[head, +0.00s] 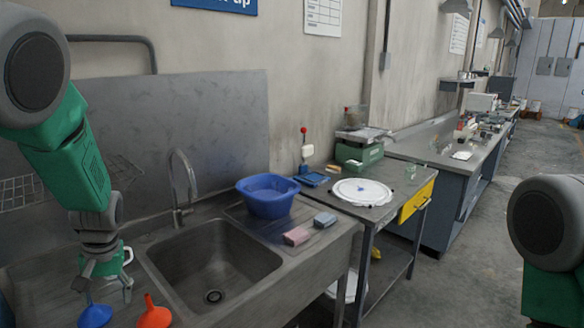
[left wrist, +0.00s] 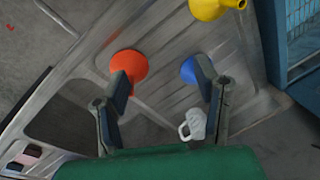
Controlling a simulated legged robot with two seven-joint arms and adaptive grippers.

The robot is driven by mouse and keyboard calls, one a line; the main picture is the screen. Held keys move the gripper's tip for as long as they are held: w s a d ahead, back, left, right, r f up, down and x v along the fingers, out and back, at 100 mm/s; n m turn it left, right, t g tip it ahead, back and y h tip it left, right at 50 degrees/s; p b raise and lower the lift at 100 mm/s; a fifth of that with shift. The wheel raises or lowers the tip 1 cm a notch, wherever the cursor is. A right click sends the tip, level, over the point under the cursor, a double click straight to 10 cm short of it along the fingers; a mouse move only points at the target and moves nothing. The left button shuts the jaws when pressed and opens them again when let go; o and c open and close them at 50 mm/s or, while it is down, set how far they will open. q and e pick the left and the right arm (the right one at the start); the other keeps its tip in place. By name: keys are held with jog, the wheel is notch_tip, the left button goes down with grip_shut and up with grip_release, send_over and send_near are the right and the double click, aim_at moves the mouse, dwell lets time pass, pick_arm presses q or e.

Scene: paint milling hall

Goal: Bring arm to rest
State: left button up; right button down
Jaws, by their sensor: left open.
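My left gripper (head: 104,288) hangs pointing down over the left drainboard of the sink in the head view. Its two fingers are spread with nothing between them. In the left wrist view my left gripper (left wrist: 163,84) is open too, its fingertips overlapping the sight of an orange funnel (left wrist: 128,65) and a blue funnel (left wrist: 188,70); I cannot tell any contact. The head view shows the blue funnel (head: 95,317) and orange funnel (head: 154,317) below the gripper. My right gripper is out of view; only part of my right arm shows at the right edge.
A yellow funnel (left wrist: 212,8) is at the wrist view's top. The sink basin (head: 214,262) is empty; a tap (head: 184,185) and blue tub (head: 268,196) stand near it. Open floor lies right.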

pick_arm(q)
jog(key=s+d+f+m, duration=0.2)
jog(key=s+d+f, duration=0.2)
jog(key=s+f, duration=0.55)
jog(key=s+d+f+m+h, duration=0.1)
jog(key=s+d+f, duration=0.25)
jog(key=s, duration=0.35)
jog(key=s+d+f+m, duration=0.2)
jog(key=s+d+f, duration=0.15)
jog(key=s, duration=0.35)
jog(key=s+d+f+m+h, duration=0.1)
jog(key=s+d+f, duration=0.2)
jog(key=s+d, duration=0.3)
notch_tip(320, 180, down, 18)
jog(key=a+t+b, duration=0.1)
jog(key=b, duration=1.7)
jog(key=shift+a, duration=0.15)
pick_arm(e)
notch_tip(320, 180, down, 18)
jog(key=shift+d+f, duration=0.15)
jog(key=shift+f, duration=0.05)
